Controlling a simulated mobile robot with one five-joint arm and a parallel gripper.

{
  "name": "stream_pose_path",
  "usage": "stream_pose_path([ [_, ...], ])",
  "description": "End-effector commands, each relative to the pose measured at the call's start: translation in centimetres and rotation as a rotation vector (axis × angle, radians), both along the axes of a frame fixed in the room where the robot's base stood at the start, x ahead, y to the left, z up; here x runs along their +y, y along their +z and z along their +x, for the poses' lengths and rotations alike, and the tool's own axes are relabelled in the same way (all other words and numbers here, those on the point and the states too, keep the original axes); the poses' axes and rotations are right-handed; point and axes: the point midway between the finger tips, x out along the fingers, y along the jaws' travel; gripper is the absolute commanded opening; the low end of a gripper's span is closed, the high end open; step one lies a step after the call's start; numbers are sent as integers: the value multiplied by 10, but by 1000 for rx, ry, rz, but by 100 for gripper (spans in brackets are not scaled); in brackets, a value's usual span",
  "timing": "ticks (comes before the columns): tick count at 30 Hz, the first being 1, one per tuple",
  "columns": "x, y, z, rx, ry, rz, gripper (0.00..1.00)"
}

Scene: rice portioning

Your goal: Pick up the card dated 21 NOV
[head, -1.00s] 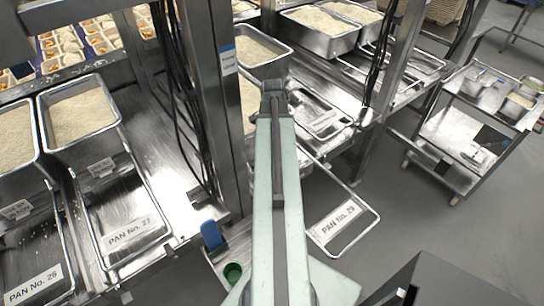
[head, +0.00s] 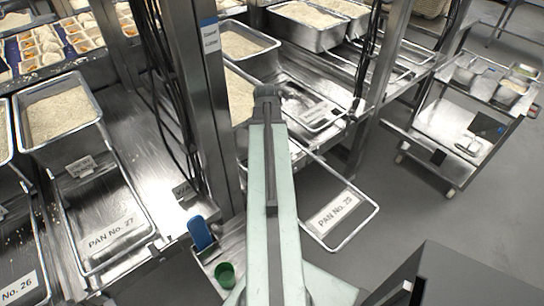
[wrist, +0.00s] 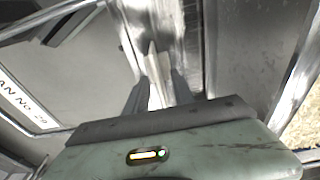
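A small card with print too small to read (head: 81,166) sits on the front of a rice pan (head: 62,112) at the left, above the frame labelled PAN No. 27. I cannot make out the date 21 NOV on anything. My gripper shows in the wrist view (wrist: 157,82), its two dark fingers close together with a pale strip between them. I cannot tell whether they are shut or hold something thin. In the head view my arm reaches up the middle and hides the gripper's fingertips.
A wire frame labelled PAN No. 29 (head: 336,212) juts out right of my arm. A steel post (head: 205,110) with cables stands just left. A blue object (head: 201,233) and a green cup (head: 225,274) lie low beside my arm. A trolley (head: 455,125) stands right, with open floor around it.

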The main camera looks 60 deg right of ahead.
Motion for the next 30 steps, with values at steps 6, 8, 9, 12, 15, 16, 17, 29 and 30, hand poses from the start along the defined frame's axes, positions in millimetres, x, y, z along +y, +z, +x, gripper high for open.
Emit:
stream_pose_path([
  [6,0,0,0,0,1,0,30],
  [8,0,0,0,0,1,0,30],
  [9,0,-1,0,0,1,0,30],
  [12,0,-3,1,0,1,0,30],
  [15,1,-4,1,0,1,0,30],
  [16,1,-4,1,0,1,0,30],
  [17,1,-4,1,0,2,0,30],
  [29,1,-4,1,0,2,0,0],
  [30,1,-4,1,0,2,0,0],
])
